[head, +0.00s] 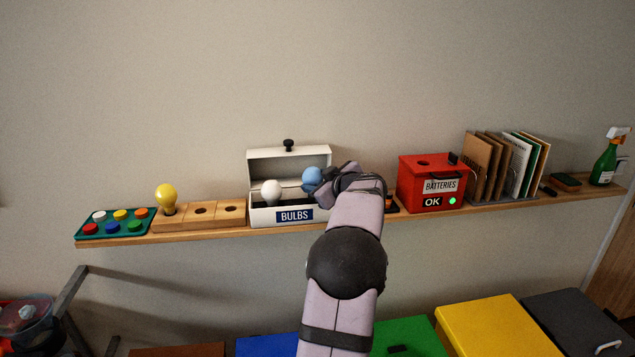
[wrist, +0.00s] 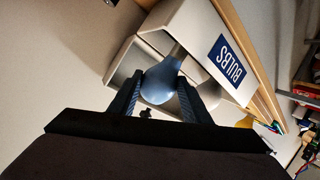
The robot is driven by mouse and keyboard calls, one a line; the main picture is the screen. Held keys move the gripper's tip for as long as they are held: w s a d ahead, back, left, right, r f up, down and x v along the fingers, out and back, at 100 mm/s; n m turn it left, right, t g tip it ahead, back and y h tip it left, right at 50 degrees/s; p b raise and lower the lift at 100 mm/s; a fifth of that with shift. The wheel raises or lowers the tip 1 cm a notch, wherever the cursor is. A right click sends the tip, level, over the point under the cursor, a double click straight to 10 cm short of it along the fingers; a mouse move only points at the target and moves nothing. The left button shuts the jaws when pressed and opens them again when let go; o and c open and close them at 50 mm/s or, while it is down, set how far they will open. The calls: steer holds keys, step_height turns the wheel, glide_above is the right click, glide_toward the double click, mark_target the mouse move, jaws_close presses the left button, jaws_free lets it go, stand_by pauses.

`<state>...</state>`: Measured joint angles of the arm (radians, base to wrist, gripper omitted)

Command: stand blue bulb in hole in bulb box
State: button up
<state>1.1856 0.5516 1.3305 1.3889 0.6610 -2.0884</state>
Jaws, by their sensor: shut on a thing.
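The blue bulb (head: 312,178) is over the right part of the open white bulb box (head: 261,215), which is labelled BULBS. My gripper (head: 323,186) is shut on the bulb's round globe. In the wrist view the blue bulb (wrist: 161,84) sits between the two dark fingers, with its narrow neck pointing toward the box (wrist: 205,38). I cannot tell whether its base is in a hole, as the front wall and my arm hide it. A white bulb (head: 271,190) stands upright in the left part of the box.
A wooden block (head: 228,213) with a yellow bulb (head: 167,196) and a tray of coloured caps (head: 113,222) are left of the box. A red batteries box (head: 431,181) and folders (head: 505,165) are to the right on the narrow shelf (head: 385,222). Coloured bins stand below.

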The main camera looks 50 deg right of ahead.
steer(key=shift+f+b, duration=1.55)
steer(key=shift+b, duration=0.6)
stand_by(3.2)
steer(key=o, duration=0.4)
steer(key=o, duration=0.5)
steer(key=shift+o, duration=0.2)
steer(key=shift+f, duration=0.15)
steer(key=shift+a+f, duration=0.1)
steer(key=shift+f, duration=0.05)
steer(key=shift+c, duration=0.4)
steer(key=shift+o, duration=0.5)
steer(key=shift+w+r, duration=0.1)
steer(key=shift+r, duration=0.35)
